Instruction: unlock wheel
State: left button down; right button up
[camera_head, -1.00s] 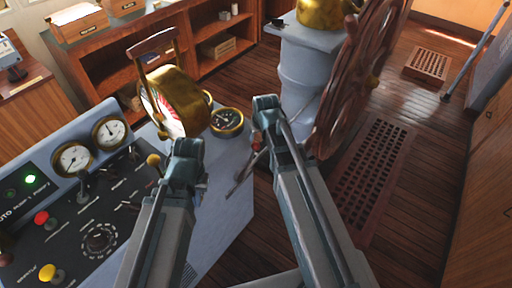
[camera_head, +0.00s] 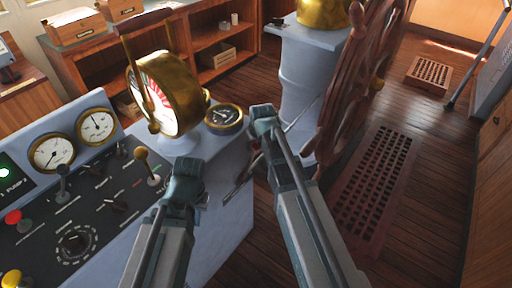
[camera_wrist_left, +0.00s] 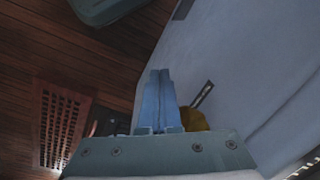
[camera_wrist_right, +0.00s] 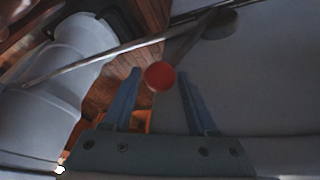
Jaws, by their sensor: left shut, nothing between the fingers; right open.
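The wooden ship's wheel (camera_head: 345,85) stands upright at the pale blue pedestal (camera_head: 303,85). A dark lever with a red ball knob (camera_wrist_right: 160,76) is beside the console; in the head view only a little red shows next to my right gripper (camera_head: 264,118). In the right wrist view my right gripper (camera_wrist_right: 157,85) is open, its fingers on either side of the knob's picture; contact cannot be told. A thin metal rod (camera_wrist_right: 95,65) runs from the lever toward the pedestal. My left gripper (camera_head: 187,180) is shut and empty over the console's right part.
The console (camera_head: 120,210) holds gauges, knobs and levers at left. A brass telegraph (camera_head: 168,95) and a small brass gauge (camera_head: 224,118) stand at its far end. A floor grating (camera_head: 375,185) lies right of the wheel. Shelves (camera_head: 205,45) line the back.

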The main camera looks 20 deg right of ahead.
grip_shut()
dwell(1.4)
